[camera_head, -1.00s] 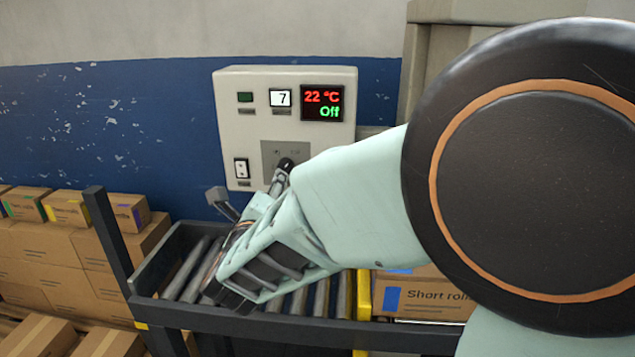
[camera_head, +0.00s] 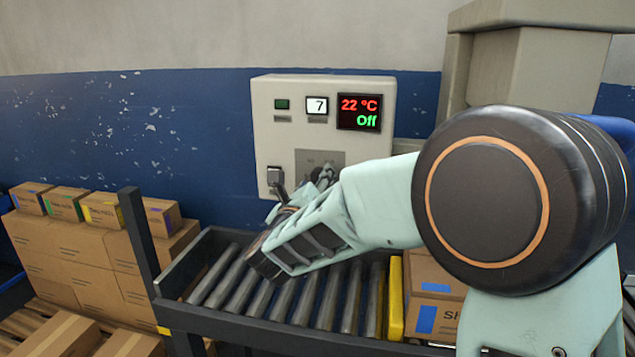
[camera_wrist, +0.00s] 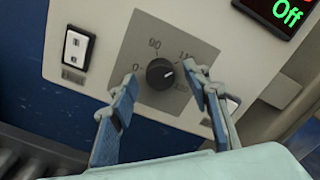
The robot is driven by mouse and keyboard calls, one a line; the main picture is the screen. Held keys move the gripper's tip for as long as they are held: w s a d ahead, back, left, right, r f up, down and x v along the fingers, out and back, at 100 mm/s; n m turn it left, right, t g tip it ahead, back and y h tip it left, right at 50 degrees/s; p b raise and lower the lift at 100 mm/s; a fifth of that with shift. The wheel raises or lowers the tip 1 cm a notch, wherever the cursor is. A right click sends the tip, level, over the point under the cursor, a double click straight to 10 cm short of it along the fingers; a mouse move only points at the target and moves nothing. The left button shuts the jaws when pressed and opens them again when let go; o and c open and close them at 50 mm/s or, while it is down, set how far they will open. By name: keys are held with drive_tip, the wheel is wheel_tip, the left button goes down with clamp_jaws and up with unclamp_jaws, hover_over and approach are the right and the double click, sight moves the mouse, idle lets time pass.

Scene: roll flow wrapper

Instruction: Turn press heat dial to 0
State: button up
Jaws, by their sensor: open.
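The heat dial is a round black knob (camera_wrist: 160,73) with a small white mark on its right side, on a grey square plate (camera_wrist: 140,48). A "0" is printed left of the knob and "90" above it; the right-hand numbers are partly covered. The mark points right, away from the 0. My gripper (camera_wrist: 161,78) is open, with one blue-grey finger on each side of the knob and gaps between. In the head view, my gripper (camera_head: 298,182) is in front of the plate's lower part, and the knob is mostly hidden behind it.
A white rocker switch (camera_wrist: 76,48) is left of the dial. A roller conveyor (camera_head: 215,275) lies below.

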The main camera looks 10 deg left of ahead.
drive_tip(key=shift+w, duration=0.25)
drive_tip(key=c, duration=1.2)
drive_tip(key=shift+o, duration=0.2)
